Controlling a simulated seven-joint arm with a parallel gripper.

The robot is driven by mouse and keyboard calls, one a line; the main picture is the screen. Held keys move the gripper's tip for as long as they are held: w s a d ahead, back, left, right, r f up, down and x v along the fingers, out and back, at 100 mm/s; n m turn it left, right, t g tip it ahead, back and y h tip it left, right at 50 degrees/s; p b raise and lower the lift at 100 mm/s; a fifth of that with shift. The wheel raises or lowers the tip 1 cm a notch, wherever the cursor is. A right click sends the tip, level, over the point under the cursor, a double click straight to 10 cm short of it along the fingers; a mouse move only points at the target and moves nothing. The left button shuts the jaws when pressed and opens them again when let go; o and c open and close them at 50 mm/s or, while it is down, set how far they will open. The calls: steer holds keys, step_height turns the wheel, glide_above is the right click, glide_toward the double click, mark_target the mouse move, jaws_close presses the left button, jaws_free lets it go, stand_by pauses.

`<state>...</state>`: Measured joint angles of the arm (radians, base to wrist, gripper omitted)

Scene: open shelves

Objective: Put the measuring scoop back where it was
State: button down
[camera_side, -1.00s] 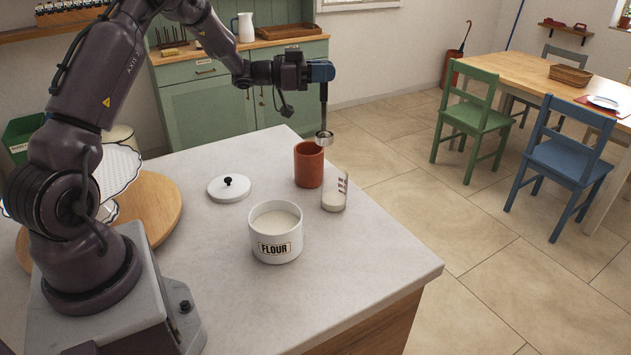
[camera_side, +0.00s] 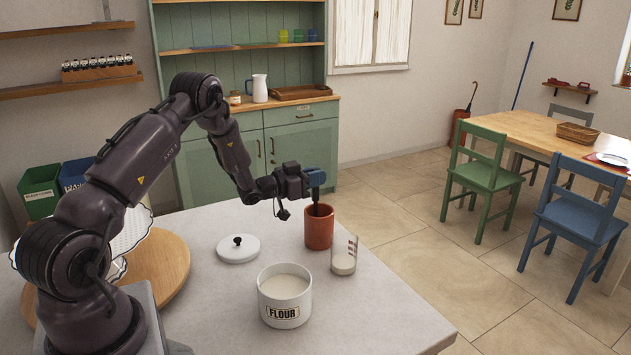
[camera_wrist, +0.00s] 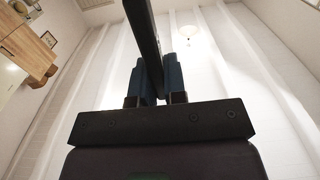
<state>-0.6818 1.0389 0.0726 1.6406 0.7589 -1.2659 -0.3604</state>
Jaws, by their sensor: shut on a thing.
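My gripper (camera_side: 317,184) is shut on the upper end of the measuring scoop (camera_side: 315,208), just above the terracotta crock (camera_side: 319,232). The scoop hangs upright, its dark handle showing at the crock's mouth. Its metal bowl is hidden inside the crock, so I cannot tell whether it touches the bottom. In the wrist view the gripper fingers (camera_wrist: 160,80) are closed around the dark handle (camera_wrist: 143,30). The white flour canister (camera_side: 285,308) stands open with flour in it. Its white lid (camera_side: 238,250) lies on the counter to the left.
A clear measuring cup (camera_side: 344,258) with some white content stands close to the crock's right. A round wooden board (camera_side: 172,262) is at the left. The counter (camera_side: 215,300) between board and canister is clear. The green cabinet, table and chairs stand farther off.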

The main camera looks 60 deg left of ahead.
steer(key=shift+f, duration=0.5)
steer(key=c, duration=1.2)
jaws_free()
steer(key=shift+o, duration=0.2)
